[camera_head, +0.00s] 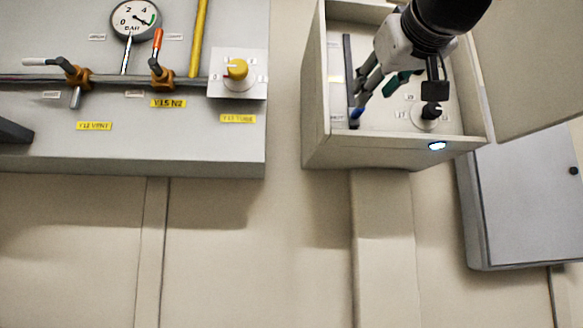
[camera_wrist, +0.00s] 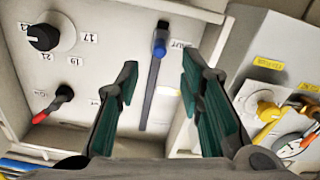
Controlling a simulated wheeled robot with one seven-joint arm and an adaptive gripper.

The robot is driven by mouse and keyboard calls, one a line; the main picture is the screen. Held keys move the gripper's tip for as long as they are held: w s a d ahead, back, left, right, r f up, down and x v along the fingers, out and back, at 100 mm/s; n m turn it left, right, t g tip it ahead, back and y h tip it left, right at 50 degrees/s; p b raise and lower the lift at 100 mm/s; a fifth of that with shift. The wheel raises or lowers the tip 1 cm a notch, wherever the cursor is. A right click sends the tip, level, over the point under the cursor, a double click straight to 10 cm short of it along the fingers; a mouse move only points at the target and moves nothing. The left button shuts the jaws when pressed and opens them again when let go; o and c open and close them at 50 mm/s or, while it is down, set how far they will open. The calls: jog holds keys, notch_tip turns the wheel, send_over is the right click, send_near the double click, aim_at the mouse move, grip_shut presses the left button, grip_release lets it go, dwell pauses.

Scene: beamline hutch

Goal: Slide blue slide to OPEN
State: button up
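The blue slide (camera_wrist: 159,47) sits on a dark upright track (camera_wrist: 149,108) inside an open wall box. In the wrist view it is at the track's top end, beside a small label (camera_wrist: 179,44) that seems to read SHUT. In the head view the blue slide (camera_head: 357,112) is at the lower end of the track (camera_head: 348,60). My gripper (camera_wrist: 160,70) is open, with green-padded fingers apart on either side of the slide's line. I see no contact with the slide. In the head view my gripper (camera_head: 374,94) reaches into the box and partly hides its inside.
The box wall (camera_head: 315,110) stands close to the track. A black knob (camera_wrist: 43,37) and a red-tipped lever (camera_wrist: 63,94) share the panel. A valve panel with a yellow knob (camera_head: 237,69) is at left; a grey cabinet (camera_head: 525,205) is at lower right.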

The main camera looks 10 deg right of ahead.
aim_at(358, 112)
jog(key=w, duration=0.7)
jog(key=shift+w, duration=0.35)
grip_shut()
